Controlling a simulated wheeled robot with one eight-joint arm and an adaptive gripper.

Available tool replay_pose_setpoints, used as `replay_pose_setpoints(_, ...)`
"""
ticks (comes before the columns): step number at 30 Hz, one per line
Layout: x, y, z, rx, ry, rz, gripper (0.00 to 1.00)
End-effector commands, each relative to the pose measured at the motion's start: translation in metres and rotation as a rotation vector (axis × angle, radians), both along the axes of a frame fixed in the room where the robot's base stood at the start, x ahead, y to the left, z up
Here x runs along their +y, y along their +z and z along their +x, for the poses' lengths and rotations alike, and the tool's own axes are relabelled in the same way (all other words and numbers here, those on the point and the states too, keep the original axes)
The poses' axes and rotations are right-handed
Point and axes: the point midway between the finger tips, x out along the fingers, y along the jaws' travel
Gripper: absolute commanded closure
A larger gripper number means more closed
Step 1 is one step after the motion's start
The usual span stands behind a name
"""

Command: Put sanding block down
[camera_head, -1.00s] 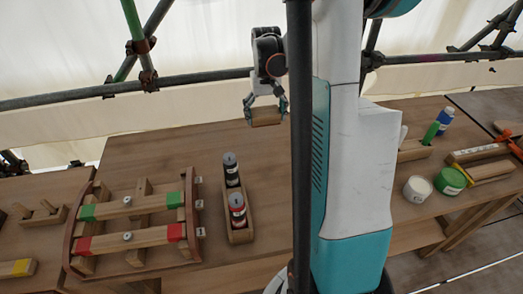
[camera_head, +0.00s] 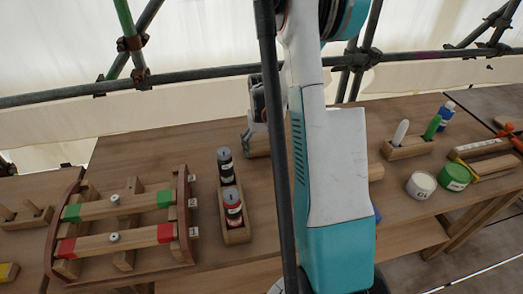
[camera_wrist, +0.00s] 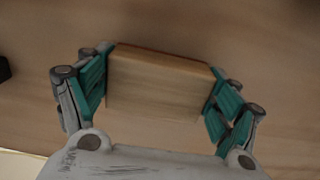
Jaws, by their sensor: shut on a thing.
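The sanding block (camera_wrist: 157,84) is a light wooden block with a darker brown edge, held between the two teal finger pads of my gripper (camera_wrist: 160,92) in the wrist view. In the head view the sanding block (camera_head: 257,146) is low at or just above the wooden table (camera_head: 130,155), right of the bottle holder; I cannot tell whether it touches the table. My gripper (camera_head: 247,136) is partly hidden there behind my arm and a dark pole.
A wooden holder (camera_head: 237,234) with a black-topped bottle and a red bottle stands left of the block. A clamped frame with green and red marked bars (camera_head: 118,206) is farther left. Pots (camera_head: 421,185), a marker holder (camera_head: 408,148) and tools stand at right. Scaffold poles run behind.

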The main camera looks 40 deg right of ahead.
Motion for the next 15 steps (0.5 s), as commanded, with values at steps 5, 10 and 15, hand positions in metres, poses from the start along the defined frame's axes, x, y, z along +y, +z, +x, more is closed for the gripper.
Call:
replay_pose_setpoints(5, 0.0002, -0.0057, -0.0003, 0.0, 0.0, 0.0, 0.43)
replay_pose_setpoints(10, 0.0002, -0.0065, -0.0003, 0.0, 0.0, 0.0, 0.43)
replay_pose_setpoints(15, 0.0001, -0.0083, -0.0002, 0.0, 0.0, 0.0, 0.0)
